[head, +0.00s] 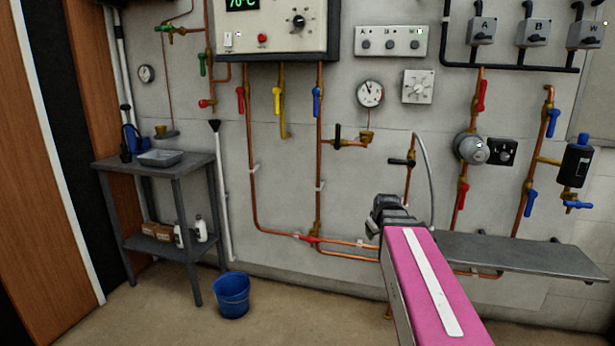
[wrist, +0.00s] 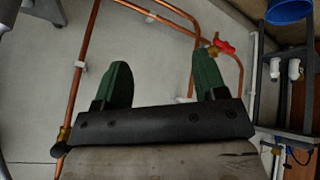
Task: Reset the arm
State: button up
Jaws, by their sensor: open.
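My pink arm link with a white stripe reaches up from the bottom of the head view. My gripper is mostly hidden behind it there. In the wrist view my gripper (wrist: 165,88) shows two green fingers set well apart on a dark bar. The gap between them is empty, with copper pipes and the pale wall beyond. A red valve handle (wrist: 224,46) sits on the pipe near the right finger, apart from it.
A grey shelf (head: 520,255) juts from the wall right of my arm. A grey table (head: 185,165) stands at left, with a blue bucket (head: 231,295) on the floor. Copper pipes with coloured valves and a boiler panel (head: 270,28) line the wall. The front-left floor is clear.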

jog(key=s+a+f+m+g, duration=0.2)
jog(key=s+a+f+g, duration=0.1)
jog(key=s+f, duration=0.5)
jog(key=s+a+f+m+g, duration=0.2)
jog(key=s+a+f+g, duration=0.1)
jog(key=s+f, duration=0.5)
jog(key=shift+s+a+f+m+y, duration=0.3)
jog(key=shift+f+m, duration=0.1)
jog(key=shift+f, duration=0.5)
